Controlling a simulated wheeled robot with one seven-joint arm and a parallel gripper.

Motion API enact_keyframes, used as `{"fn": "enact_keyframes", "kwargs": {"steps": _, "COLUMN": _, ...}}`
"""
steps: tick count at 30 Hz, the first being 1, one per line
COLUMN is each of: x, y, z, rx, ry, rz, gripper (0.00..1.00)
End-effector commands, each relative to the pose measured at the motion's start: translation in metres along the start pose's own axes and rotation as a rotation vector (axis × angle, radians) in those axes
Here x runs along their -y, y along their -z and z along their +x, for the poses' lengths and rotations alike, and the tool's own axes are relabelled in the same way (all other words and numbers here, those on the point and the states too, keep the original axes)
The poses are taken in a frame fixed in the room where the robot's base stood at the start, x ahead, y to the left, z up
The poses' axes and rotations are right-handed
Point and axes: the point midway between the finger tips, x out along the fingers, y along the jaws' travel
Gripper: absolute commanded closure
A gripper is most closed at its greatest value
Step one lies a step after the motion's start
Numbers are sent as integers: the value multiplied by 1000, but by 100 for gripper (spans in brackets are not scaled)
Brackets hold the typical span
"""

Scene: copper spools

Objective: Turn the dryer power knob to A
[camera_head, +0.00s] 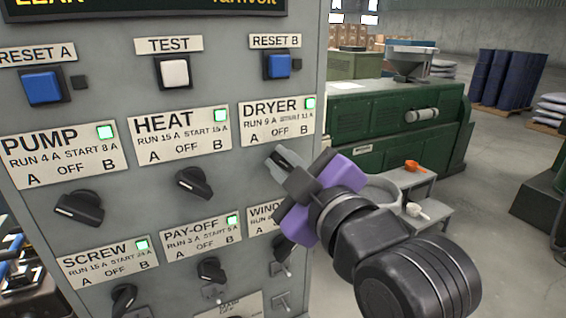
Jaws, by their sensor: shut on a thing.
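The dryer label plate (278,122) is at the upper right of the grey panel. It has a lit green lamp, an A at its left, OFF in the middle and a B at its right. My gripper (280,159), with a purple body, reaches in from the lower right and its fingertips are just below this plate. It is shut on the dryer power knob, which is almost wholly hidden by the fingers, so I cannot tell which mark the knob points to.
The heat knob (194,183) and pump knob (79,208) stick out to the left. The screw knob (124,298), pay-off knob (211,270) and toggle switches are below. Right of the panel is open floor with a green machine (400,115) and grey steps (415,190).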

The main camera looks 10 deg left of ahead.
Motion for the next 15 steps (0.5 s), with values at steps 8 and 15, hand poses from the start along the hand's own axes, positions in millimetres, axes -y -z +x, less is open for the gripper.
{"fn": "enact_keyframes", "kwargs": {"steps": 8, "x": 1, "y": 0, "z": 0, "rx": 0, "ry": 1, "rz": -2, "gripper": 81}}
{"fn": "enact_keyframes", "kwargs": {"steps": 15, "x": 0, "y": 0, "z": 0, "rx": 0, "ry": 1, "rz": -1, "gripper": 65}}
